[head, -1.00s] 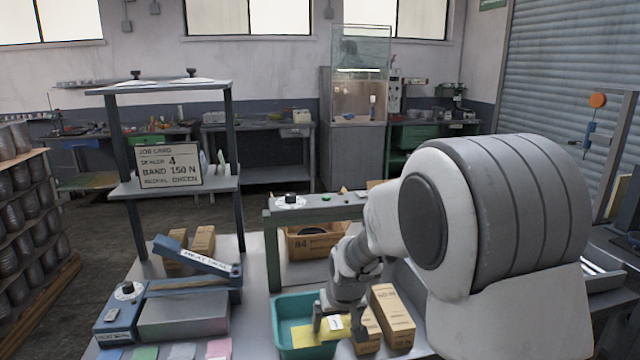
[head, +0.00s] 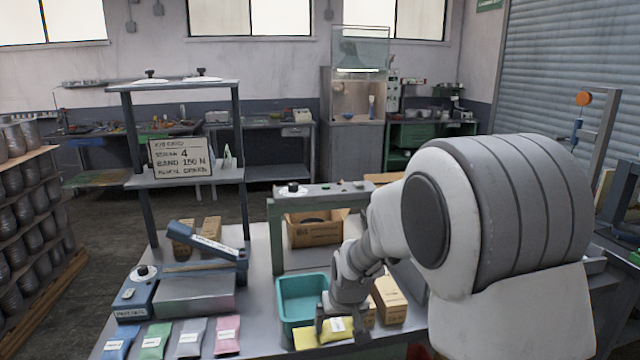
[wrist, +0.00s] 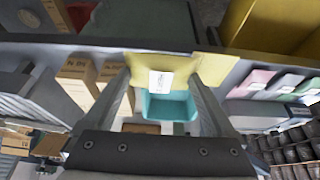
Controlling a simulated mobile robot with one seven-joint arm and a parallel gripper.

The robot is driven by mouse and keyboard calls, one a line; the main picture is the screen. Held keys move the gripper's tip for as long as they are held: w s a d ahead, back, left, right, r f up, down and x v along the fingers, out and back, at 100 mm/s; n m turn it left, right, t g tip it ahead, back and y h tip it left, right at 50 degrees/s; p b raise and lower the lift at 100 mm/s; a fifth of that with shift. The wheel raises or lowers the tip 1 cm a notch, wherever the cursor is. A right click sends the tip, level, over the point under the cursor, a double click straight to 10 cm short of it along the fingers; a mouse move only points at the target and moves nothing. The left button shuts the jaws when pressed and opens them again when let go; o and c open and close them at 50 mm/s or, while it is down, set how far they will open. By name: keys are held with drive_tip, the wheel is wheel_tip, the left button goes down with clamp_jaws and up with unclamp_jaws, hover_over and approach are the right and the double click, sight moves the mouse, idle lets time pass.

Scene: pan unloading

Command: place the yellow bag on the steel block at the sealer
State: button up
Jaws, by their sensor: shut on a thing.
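The yellow bag (head: 309,338) with a white label is gripped in my gripper (head: 334,320), at the front side of the teal bin (head: 303,297). In the wrist view the bag (wrist: 178,62) spans between my two fingers (wrist: 160,85), with the bin behind it. The steel block (head: 195,294) lies at the left, a flat grey slab with a bare top. The blue heat sealer (head: 137,292) has a dial beside the block, and its raised arm (head: 208,243) slants behind the block. My gripper is well to the right of the block.
Blue, green, grey and pink packets (head: 227,338) lie in a row in front of the block. Cardboard boxes (head: 388,298) stand right of the bin. A grey frame (head: 277,240) rises behind the bin. A shelf post (head: 148,185) stands behind the sealer.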

drive_tip(key=s+d+f+m, duration=0.2)
drive_tip(key=s+d+f, duration=0.6)
drive_tip(key=d, duration=0.2)
drive_tip(key=shift+s+h, duration=0.15)
drive_tip(key=shift+h, duration=0.25)
drive_tip(key=shift+d, duration=0.15)
